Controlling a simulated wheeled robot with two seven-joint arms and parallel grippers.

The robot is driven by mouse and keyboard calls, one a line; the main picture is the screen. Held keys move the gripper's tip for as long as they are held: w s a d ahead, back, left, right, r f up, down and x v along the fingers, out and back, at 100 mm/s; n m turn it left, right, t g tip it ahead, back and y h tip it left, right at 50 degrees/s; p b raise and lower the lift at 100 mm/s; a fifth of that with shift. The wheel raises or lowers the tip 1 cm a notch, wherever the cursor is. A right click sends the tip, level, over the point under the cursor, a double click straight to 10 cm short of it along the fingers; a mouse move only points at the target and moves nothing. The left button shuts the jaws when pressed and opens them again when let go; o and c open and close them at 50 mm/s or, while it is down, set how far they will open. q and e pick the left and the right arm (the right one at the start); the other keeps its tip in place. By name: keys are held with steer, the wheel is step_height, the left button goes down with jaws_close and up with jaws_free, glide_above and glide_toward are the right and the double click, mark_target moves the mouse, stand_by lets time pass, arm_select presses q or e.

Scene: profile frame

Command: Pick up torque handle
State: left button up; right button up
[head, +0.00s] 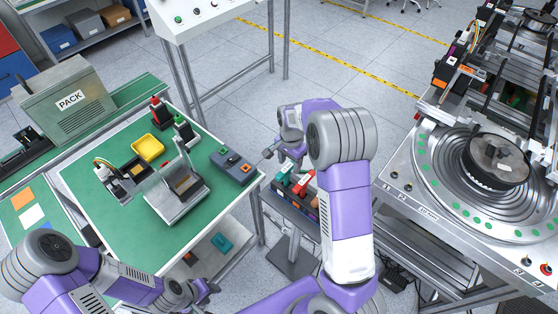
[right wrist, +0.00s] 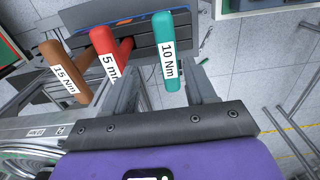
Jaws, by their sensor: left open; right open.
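Three handles stand in a dark rack (head: 285,200) between the bench and the round machine. In the right wrist view they are a teal handle labelled "10 Nm" (right wrist: 168,45), a red handle with a partly hidden "5" label (right wrist: 106,50) and a brown handle labelled "15 Nm" (right wrist: 60,68). My right gripper (right wrist: 160,82) is open over the rack; the teal handle shows between its fingers, with no grip on it. In the head view my right gripper (head: 282,158) partly covers the rack. My left gripper (head: 206,290) is open and empty beside the bench's lower shelf.
A teal item (head: 222,242) lies on the lower shelf. The round feeder machine (head: 440,190) stands close at right.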

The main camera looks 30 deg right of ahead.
mark_target(287, 167)
steer(key=shift+w+f, duration=0.35)
steer(key=shift+w, duration=0.25)
steer(key=shift+f, duration=0.4)
step_height(287, 167, down, 6)
steer(key=shift+s+a+b, duration=0.15)
steer(key=shift+b, duration=0.15)
jaws_close()
